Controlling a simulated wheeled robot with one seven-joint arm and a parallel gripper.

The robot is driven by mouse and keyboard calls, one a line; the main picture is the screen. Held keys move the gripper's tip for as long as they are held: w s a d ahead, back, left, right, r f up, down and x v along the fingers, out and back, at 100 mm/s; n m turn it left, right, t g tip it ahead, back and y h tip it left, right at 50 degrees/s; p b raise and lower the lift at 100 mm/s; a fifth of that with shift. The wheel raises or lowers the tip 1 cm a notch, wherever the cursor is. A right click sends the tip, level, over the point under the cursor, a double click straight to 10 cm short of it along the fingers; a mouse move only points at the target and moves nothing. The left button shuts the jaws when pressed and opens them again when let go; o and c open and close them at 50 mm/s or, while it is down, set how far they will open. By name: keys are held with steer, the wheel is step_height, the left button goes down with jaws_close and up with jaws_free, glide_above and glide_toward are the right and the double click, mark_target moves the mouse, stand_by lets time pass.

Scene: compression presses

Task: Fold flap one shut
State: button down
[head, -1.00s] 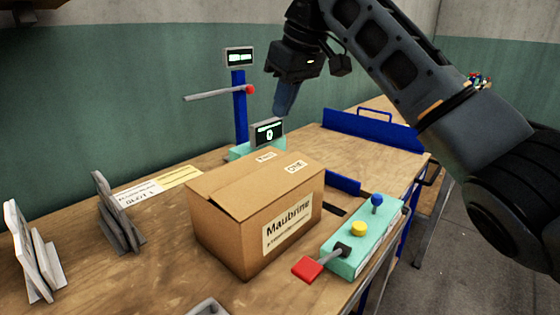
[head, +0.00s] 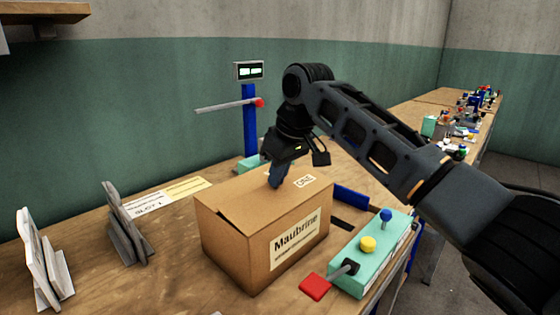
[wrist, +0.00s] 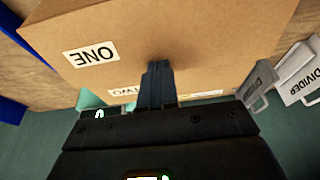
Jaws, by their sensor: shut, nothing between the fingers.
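The cardboard box (head: 235,250) marked "Maubrine" stands upright on the bench. Flap one (head: 262,207), with a label reading "ONE", lies nearly flat across the top. A thin dark gap shows along its left end. My gripper (head: 275,183) is shut and empty, pointing down with its fingertips at the top of the box. In the wrist view the fingertips (wrist: 157,66) meet the cardboard beside the "ONE" label (wrist: 91,54), with a shadow at the tip. The "TWO" label (wrist: 128,93) is partly hidden behind the fingers.
A teal control box (head: 370,255) with a red paddle, yellow button and blue knob sits right of the carton. A blue post (head: 250,120) with a display and red-tipped arm stands behind. Grey dividers (head: 125,225) and white ones (head: 42,258) stand left.

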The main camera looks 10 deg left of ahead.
steer(key=shift+a+f+p, duration=0.15)
steer(key=shift+p, duration=0.35)
steer(key=shift+w+a+f+p, duration=0.15)
steer(key=shift+f+p, duration=0.15)
steer(key=shift+p, duration=0.45)
steer(key=shift+w+f, duration=0.1)
steer(key=shift+f, duration=0.3)
steer(key=shift+r, duration=0.1)
